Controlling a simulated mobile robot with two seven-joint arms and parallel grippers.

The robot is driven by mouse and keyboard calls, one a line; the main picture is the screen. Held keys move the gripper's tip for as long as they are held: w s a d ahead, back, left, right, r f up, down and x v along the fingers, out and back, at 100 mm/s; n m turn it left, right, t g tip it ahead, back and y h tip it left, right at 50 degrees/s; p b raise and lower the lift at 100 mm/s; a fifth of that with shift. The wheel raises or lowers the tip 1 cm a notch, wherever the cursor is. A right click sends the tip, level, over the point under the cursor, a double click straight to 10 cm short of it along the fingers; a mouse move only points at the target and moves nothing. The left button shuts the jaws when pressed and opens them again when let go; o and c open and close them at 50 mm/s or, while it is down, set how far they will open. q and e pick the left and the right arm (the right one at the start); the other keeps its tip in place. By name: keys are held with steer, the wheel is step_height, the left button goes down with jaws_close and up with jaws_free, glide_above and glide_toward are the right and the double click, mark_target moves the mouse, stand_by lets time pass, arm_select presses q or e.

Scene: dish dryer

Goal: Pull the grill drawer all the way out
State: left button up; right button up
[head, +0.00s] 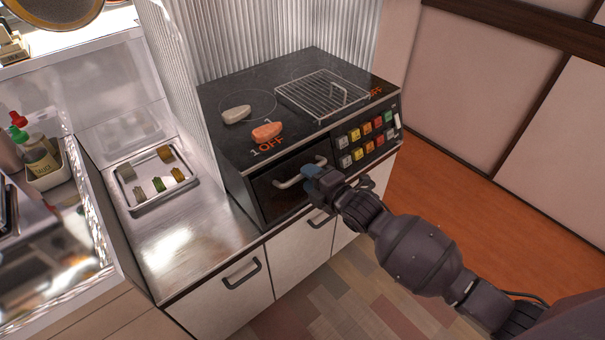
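The grill drawer (283,190) is a dark front panel with a light metal bar handle, set in the black stove below its cooktop. The drawer front looks about level with the stove's face. My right gripper (312,172) is at the right end of the handle (290,182), its bluish fingertips over or against the bar. I cannot tell whether the fingers are closed around it. The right arm comes in from the lower right. My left gripper is not in view.
On the cooktop lie a wire rack (322,95), a pale piece (237,114) and an orange piece (267,131). Colored buttons (366,134) sit right of the drawer. A tray (157,179) of small items is on the left counter. Cabinets with dark handles are below; open floor lies in front.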

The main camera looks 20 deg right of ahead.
steer(key=shift+x, duration=1.4)
jaws_close()
